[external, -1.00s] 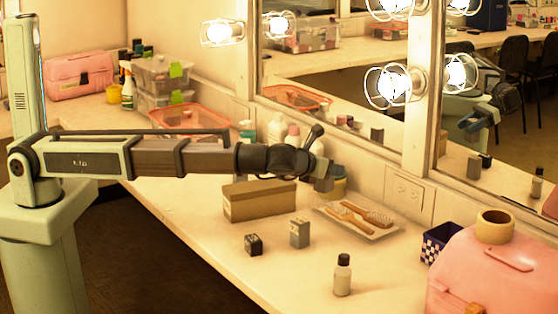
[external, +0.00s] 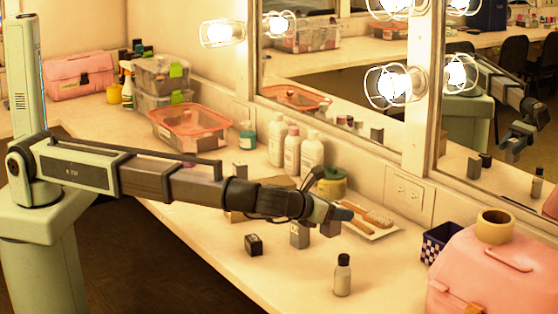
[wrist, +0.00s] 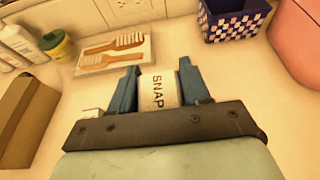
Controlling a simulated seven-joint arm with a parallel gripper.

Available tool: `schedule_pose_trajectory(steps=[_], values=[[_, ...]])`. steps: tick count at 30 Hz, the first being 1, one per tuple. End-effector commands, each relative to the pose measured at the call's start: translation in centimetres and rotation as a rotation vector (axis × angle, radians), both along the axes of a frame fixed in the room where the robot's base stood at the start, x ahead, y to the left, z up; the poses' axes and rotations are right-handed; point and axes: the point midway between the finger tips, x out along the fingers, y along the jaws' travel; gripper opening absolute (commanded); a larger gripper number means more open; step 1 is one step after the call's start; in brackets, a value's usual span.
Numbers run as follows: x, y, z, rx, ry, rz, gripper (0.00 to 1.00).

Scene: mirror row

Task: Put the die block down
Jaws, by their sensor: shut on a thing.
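My gripper (external: 332,220) is low over the counter, right of the middle, with its blue fingers shut on a pale grey block. In the wrist view my gripper (wrist: 157,90) has the block (wrist: 157,92) between both fingers, its face reading "SNAP". I take this as the die block; it also shows small in the external view (external: 330,229). I cannot tell whether its underside touches the counter. A similar grey block (external: 299,236) stands just left of the gripper, partly covered by my wrist. A small dark block (external: 253,245) stands farther left.
A tray with wooden brushes (external: 375,222) lies behind the gripper. A tan box (wrist: 25,115) is to the left. A small bottle (external: 342,276) stands in front, and a checkered basket (external: 438,243) and pink case (external: 480,275) stand right. Counter between them is clear.

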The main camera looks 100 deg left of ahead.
Motion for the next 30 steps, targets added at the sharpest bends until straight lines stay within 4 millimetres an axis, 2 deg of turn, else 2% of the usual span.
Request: schedule_pose_trajectory(steps=[5,13,20,27,30], values=[[0.0,0.0,-1.6,0.002,0.002,0.0,0.09],[0.0,0.0,-5.7,0.002,0.002,0.0,0.09],[0.0,0.0,-7.2,0.0,0.0,0.001,0.09],[0.0,0.0,-9.9,0.001,0.001,0.0,0.09],[0.0,0.0,-10.2,0.001,-0.001,0.0,0.09]])
